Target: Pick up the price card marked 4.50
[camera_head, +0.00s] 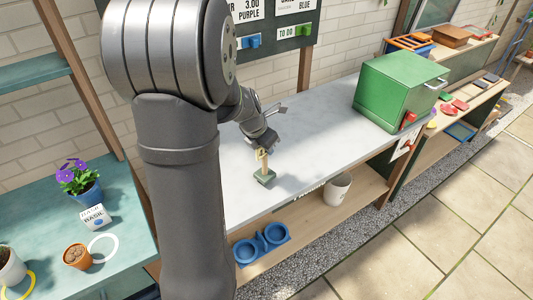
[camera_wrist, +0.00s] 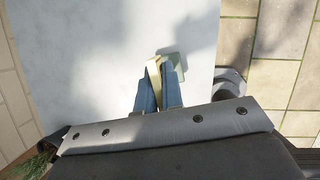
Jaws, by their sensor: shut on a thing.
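My gripper (camera_wrist: 158,98) is shut on a thin pale-yellow piece (camera_wrist: 153,72), which sits between its blue fingers in the wrist view. In the head view my gripper (camera_head: 262,146) is over the grey bench top, above a small stand with a tan upright and a dark green square base (camera_head: 265,178). The base is at or just above the bench; I cannot tell whether it touches. No 4.50 marking can be read, so I cannot tell whether the held piece is the price card.
A green box (camera_head: 392,90) stands at the bench's right end. A white pot (camera_head: 337,188) and a blue double-ring holder (camera_head: 261,244) are on the shelf below. A teal table (camera_head: 125,240) at left holds pots and a BASE block (camera_head: 95,217). The bench middle is clear.

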